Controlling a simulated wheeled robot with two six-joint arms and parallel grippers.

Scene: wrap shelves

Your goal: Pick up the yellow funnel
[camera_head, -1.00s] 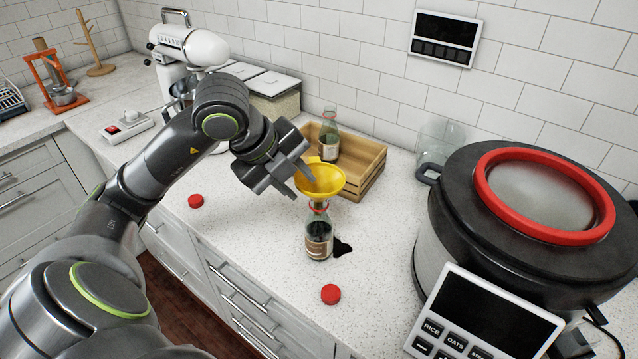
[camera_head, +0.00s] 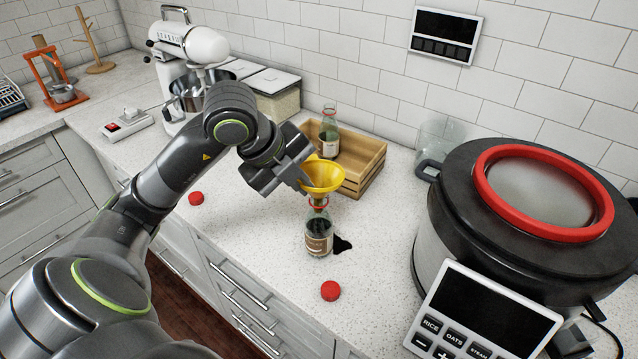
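The yellow funnel (camera_head: 325,175) sits with its spout in the neck of a dark glass bottle (camera_head: 319,236) with a tan label. The bottle stands upright on the counter. My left gripper (camera_head: 305,177) is at the left side of the funnel's cone, with its fingertips at or very near the rim. The fingertips are partly hidden against the funnel, so I cannot tell whether they grip it. My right gripper is not in view.
A wooden crate (camera_head: 366,172) holding another bottle (camera_head: 329,132) stands close behind. Red caps lie left (camera_head: 196,198) and in front (camera_head: 330,291). A large cooker (camera_head: 445,235) fills the right.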

